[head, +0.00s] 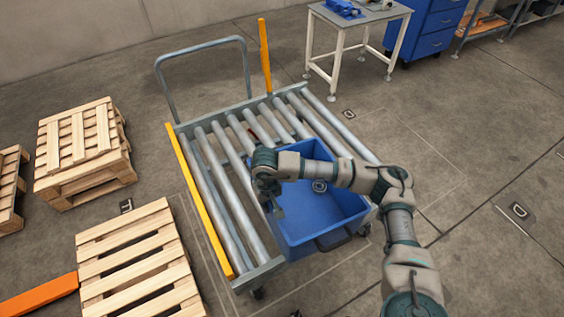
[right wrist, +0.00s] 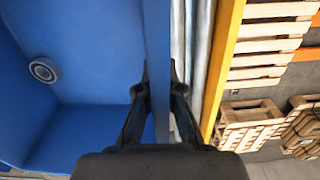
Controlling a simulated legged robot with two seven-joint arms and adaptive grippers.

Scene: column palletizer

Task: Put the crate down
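My right gripper (head: 277,208) is at the crate's left wall, pointing down. In the right wrist view its fingers (right wrist: 157,88) are on either side of the crate wall (right wrist: 157,30) and appear closed against it. The inside of the crate (right wrist: 85,135) shows left of that wall. My left gripper is in neither view.
Yellow rails (head: 200,200) and (head: 265,55) and a grey push handle (head: 200,45) edge the cart. Wooden pallets (head: 140,262) stand left, with an orange bar (head: 40,296). A small table (head: 360,15) stands behind. Rollers left of the crate are bare.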

